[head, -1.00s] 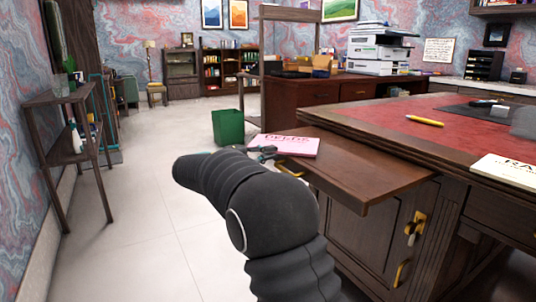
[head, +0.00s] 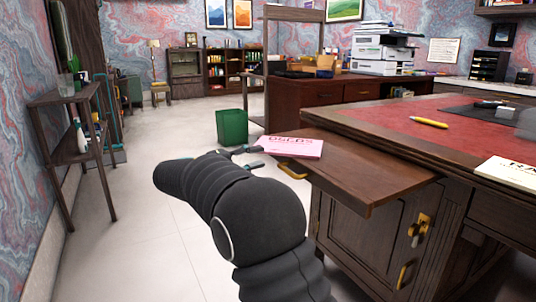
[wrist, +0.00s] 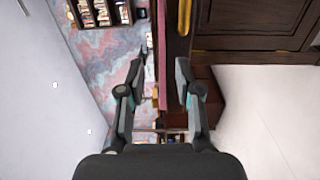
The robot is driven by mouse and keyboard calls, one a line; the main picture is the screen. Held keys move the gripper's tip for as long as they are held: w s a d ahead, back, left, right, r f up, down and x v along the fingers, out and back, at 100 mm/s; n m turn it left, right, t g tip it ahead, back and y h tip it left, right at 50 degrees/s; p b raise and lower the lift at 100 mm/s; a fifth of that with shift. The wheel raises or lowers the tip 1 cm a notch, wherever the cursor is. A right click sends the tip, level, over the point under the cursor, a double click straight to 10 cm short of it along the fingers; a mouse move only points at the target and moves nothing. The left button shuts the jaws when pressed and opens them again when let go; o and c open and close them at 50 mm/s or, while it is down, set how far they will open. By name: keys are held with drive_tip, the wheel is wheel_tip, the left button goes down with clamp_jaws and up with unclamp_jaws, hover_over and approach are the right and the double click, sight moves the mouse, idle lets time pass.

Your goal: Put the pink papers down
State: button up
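The pink papers (head: 297,148) lie flat on the pull-out wooden board at the side of the desk, close to its left edge. In the wrist view the papers show edge-on as a thin pink strip (wrist: 162,45) against the brown board. My gripper (head: 257,157) is at the left end of the papers in the head view, partly hidden behind my arm. In the wrist view my gripper (wrist: 160,72) is open, its fingers well apart. The pink strip lines up with the gap, and neither finger touches it there.
The pull-out board (head: 375,175) has bare room right of the papers. The desk (head: 400,122) holds a yellow pencil (head: 429,123) and a white paper (head: 512,171). A green bin (head: 232,127) stands on the floor behind. The floor (head: 150,225) at left is clear.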

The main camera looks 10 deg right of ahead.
drive_tip(key=v, duration=0.7)
drive_tip(key=s+d+f+g+y, duration=0.35)
drive_tip(key=s+d+y, duration=0.45)
drive_tip(key=s+d, duration=0.85)
drive_tip(key=s+a+f+m+t+y, duration=0.1)
drive_tip(key=s+f+y, duration=0.3)
drive_tip(key=s, duration=0.6)
drive_tip(key=s+a+f+m+t+y, duration=0.2)
drive_tip(key=s+f+y, duration=0.3)
drive_tip(key=s, duration=0.4)
drive_tip(key=shift+s+a+f, duration=0.4)
drive_tip(key=shift+a+f, duration=0.05)
drive_tip(key=shift+a, duration=0.2)
drive_tip(key=shift+s+a+f+m+t, duration=0.15)
drive_tip(key=shift+s+f+m+t, duration=0.05)
drive_tip(key=shift+m+t, duration=0.1)
clamp_jaws()
